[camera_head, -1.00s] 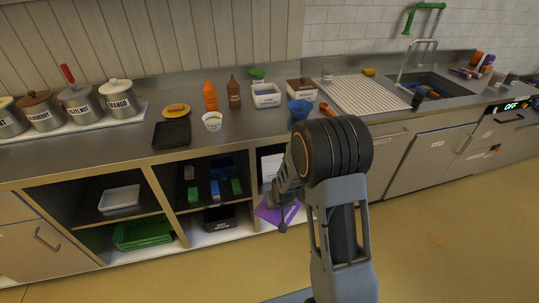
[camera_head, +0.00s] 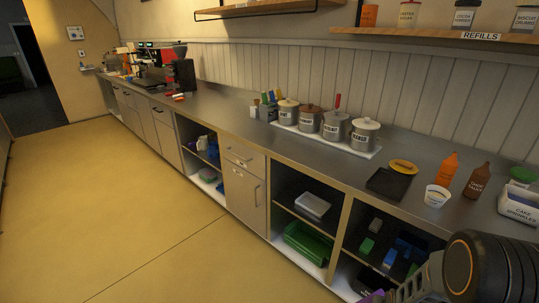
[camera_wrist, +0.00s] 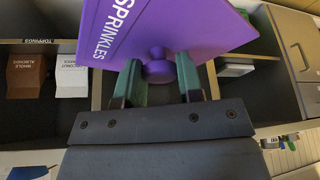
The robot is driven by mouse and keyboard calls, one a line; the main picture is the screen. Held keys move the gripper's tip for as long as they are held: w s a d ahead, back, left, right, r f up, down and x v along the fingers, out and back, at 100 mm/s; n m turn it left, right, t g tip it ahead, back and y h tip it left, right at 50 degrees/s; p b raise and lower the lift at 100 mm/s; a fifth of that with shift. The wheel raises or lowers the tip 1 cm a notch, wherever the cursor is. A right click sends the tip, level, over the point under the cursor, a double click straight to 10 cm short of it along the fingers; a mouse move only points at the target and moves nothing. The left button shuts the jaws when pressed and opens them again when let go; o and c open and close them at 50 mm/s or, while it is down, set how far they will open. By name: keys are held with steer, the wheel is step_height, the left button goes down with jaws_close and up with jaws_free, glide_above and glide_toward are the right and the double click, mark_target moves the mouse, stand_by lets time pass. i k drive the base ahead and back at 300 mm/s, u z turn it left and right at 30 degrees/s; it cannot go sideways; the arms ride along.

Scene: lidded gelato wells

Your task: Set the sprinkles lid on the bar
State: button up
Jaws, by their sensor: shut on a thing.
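The purple sprinkles lid (camera_wrist: 150,25) fills the upper middle of the wrist view, with white SPRINKLES lettering and a round knob. My gripper (camera_wrist: 160,72) is shut on that knob, one green-tipped finger on each side. In the head view only a sliver of the purple lid (camera_head: 374,298) shows at the bottom edge, beside my gripper (camera_head: 395,296), low in front of the counter's open shelves. The long steel counter (camera_head: 290,145) runs from the far left to the right edge; I cannot tell which part of it counts as the bar.
On the counter stand several lidded wells (camera_head: 335,128), a black tray (camera_head: 388,184), a white cup (camera_head: 436,196), an orange bottle (camera_head: 446,169), a brown bottle (camera_head: 477,181) and a cake sprinkles container (camera_head: 520,205). Counter left of the wells is largely clear. The yellow floor (camera_head: 120,190) is open.

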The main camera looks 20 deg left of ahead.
mark_target(497, 231)
steer(key=u, duration=3)
steer(key=k, duration=2.25)
steer(key=z, duration=1.8)
steer(key=i, duration=0.3)
steer(key=u, duration=0.05)
